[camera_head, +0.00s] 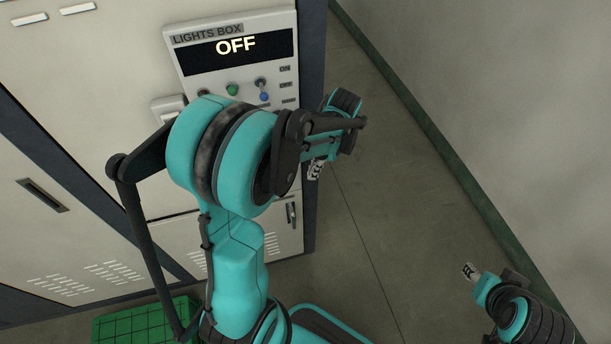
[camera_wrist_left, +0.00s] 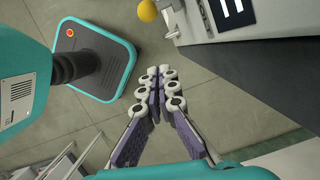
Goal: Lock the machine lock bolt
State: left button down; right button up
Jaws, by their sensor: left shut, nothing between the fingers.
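The machine is a pale cabinet with a lights box (camera_head: 232,50) on its upper face; the box's display reads OFF. A small dark latch-like fitting (camera_head: 292,213) sits near the right edge of the lower door; I cannot tell if it is the lock bolt. In the left wrist view, a yellow ball-shaped knob (camera_wrist_left: 146,11) shows at the top edge, beside a grey machine panel. My left gripper (camera_head: 316,170) is beside the cabinet's right edge. Its fingers (camera_wrist_left: 161,72) are shut, empty, and apart from the knob. My right gripper (camera_head: 468,271) is low at the right, away from the cabinet.
A green crate (camera_head: 145,322) stands at the lower left. A grey wall (camera_head: 500,90) rises at the right. The floor (camera_head: 370,190) between cabinet and wall is clear.

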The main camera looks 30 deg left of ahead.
pick_arm(q)
notch_tip(320, 180, up, 6)
jog(key=p, duration=0.1)
jog(key=shift+w+d+r, duration=0.25)
jog(key=shift+w+d, duration=0.05)
jog(key=shift+d, duration=0.15)
pick_arm(e)
jog(key=shift+s+a+r, duration=0.15)
jog(key=shift+r, duration=0.45)
jog(key=shift+s+a+r, duration=0.1)
jog(key=shift+s+r, duration=0.05)
jog(key=shift+r, duration=0.45)
pick_arm(q)
jog(key=s+d+r+n+t+h+b, duration=0.1)
jog(key=s+d+n+t+h+b, duration=0.1)
jog(key=s+d+n+t, duration=0.7)
jog(key=shift+s+d+r+n+b, duration=0.3)
jog(key=shift+s+n+b, duration=0.2)
jog(key=shift+n, duration=0.2)
pick_arm(e)
notch_tip(320, 180, down, 4)
jog(key=shift+r, duration=0.2)
